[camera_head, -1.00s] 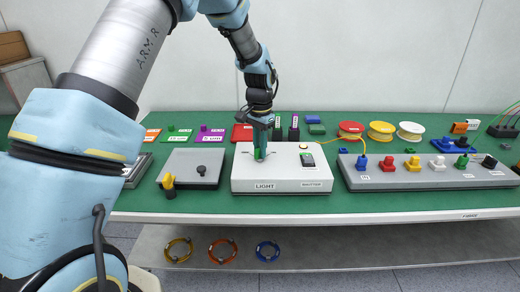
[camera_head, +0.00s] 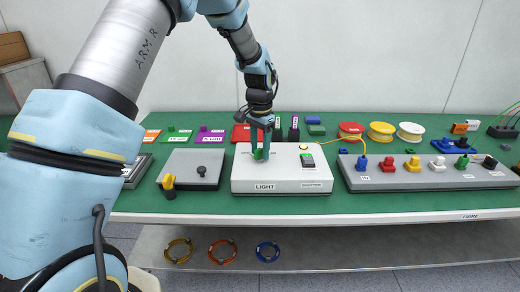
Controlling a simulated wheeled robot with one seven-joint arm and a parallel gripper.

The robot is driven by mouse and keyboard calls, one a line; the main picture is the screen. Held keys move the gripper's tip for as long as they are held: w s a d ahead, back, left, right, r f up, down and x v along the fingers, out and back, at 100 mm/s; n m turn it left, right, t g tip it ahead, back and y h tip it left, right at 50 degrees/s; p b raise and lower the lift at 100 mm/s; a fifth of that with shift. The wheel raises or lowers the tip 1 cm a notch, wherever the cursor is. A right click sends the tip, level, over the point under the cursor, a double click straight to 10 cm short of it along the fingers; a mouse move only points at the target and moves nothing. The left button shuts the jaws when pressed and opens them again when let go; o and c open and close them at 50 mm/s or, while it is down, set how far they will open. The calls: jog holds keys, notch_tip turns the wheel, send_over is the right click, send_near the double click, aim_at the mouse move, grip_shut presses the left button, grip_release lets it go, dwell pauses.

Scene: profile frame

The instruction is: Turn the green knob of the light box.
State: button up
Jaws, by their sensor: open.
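The light box (camera_head: 282,186) is a white box marked LIGHT on its front, standing on the green bench top near the middle. Its green knob (camera_head: 258,155) is on the left part of the top face, partly hidden by my gripper. My gripper (camera_head: 260,153) points down from above, with its fingers apart around the green knob. I cannot tell whether the fingers touch it.
A long grey panel (camera_head: 350,176) with several coloured connectors stands at right. Yellow and white spools (camera_head: 381,131) are behind. Coiled cables (camera_head: 222,250) lie on the shelf below.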

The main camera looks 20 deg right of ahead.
aim_at(260, 149)
notch_tip(260, 149, up, 11)
jog(key=b, duration=0.2)
dwell(0.5)
jog(key=shift+f, duration=0.1)
